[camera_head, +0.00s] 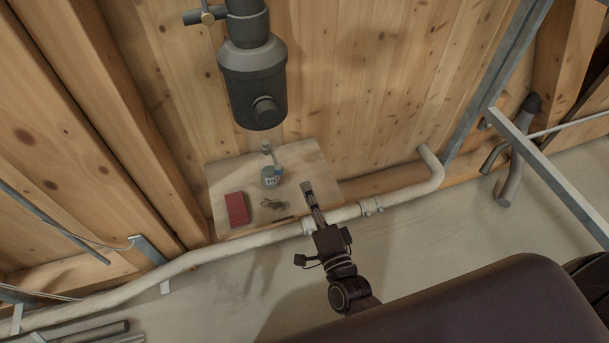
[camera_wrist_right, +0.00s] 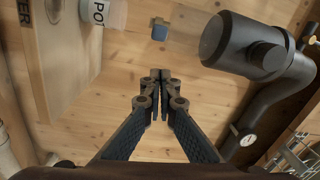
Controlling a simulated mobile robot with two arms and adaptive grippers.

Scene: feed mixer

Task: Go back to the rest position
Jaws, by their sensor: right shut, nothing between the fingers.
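My right gripper (camera_head: 309,190) reaches up from the bottom of the head view, in front of the right part of a small wooden shelf board (camera_head: 318,172). Its fingers are closed together with nothing between them. In the right wrist view, the fingertips (camera_wrist_right: 160,76) meet in the middle of the picture, with the wooden wall behind them. My left gripper is in neither view.
The shelf carries a red block (camera_head: 237,209) and a labelled jar (camera_head: 270,177). A dark cylindrical fitting (camera_head: 252,85) hangs above. A pale pipe (camera_head: 240,249) runs along the wall below the shelf. In the wrist view, a dark pipe (camera_wrist_right: 262,100) is close on the right.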

